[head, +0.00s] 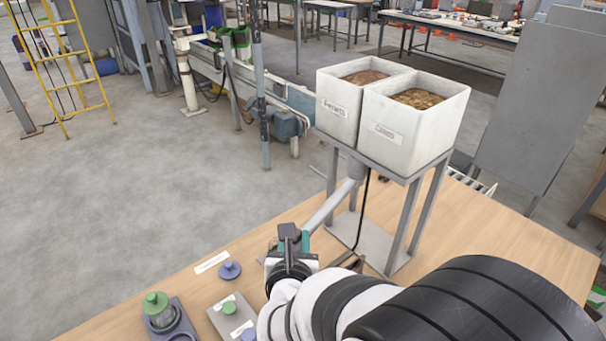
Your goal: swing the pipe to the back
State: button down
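The pipe (335,203) is a light grey tube. It slopes from a joint under two white bins down and left toward the front, over the wooden table. My gripper (292,238) is at its lower left end, with teal parts on both sides of a dark block. The pipe's end is partly hidden there, and I cannot tell whether the gripper touches it or is shut. The left bin (338,105) and right bin (395,135) are labelled and filled with brownish pellets. They sit on a grey metal stand (424,215).
On the wooden table (490,225), a green-lidded jar (158,309) stands in a dark tray at the front left. A purple lid (229,270), a white label strip (211,262) and a grey plate with a green lid (229,307) lie nearby. A black cable hangs by the stand.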

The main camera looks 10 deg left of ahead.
jog(key=shift+d+r, duration=0.1)
jog(key=shift+d, duration=0.05)
jog(key=c, duration=0.6)
grip_release()
